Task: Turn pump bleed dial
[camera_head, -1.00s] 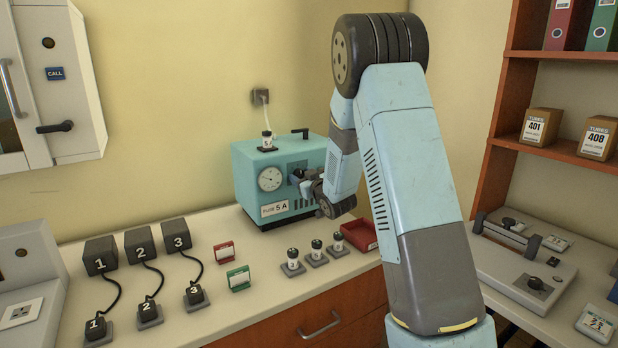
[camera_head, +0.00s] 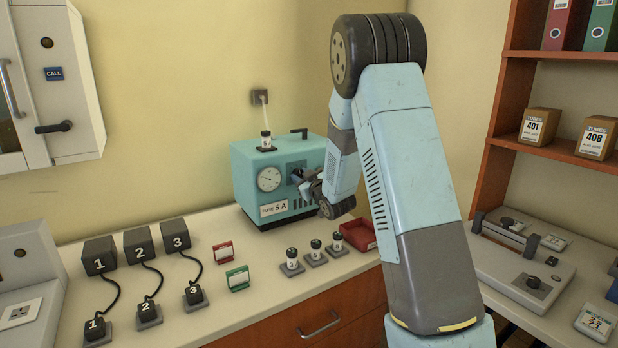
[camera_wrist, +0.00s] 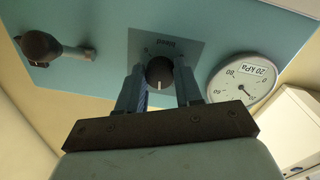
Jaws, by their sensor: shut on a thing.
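The teal pump (camera_head: 250,185) stands on the counter against the back wall. Its round gauge (camera_head: 269,179) is on the front face and also shows in the wrist view (camera_wrist: 244,84), with a "20 kPa" label. The dark bleed dial (camera_wrist: 160,73) has a white pointer mark and sits on a grey plate marked "bleed". My gripper (camera_wrist: 159,82) is shut on the dial, one finger on each side. In the head view my gripper (camera_head: 306,183) is at the pump's front, and the dial there is hidden by it.
A dark knobbed lever (camera_wrist: 42,46) sticks out of the pump in the wrist view. Several small vials (camera_head: 315,250) and a red tray (camera_head: 354,234) stand on the counter before the pump. Numbered black blocks (camera_head: 138,243) are to the left.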

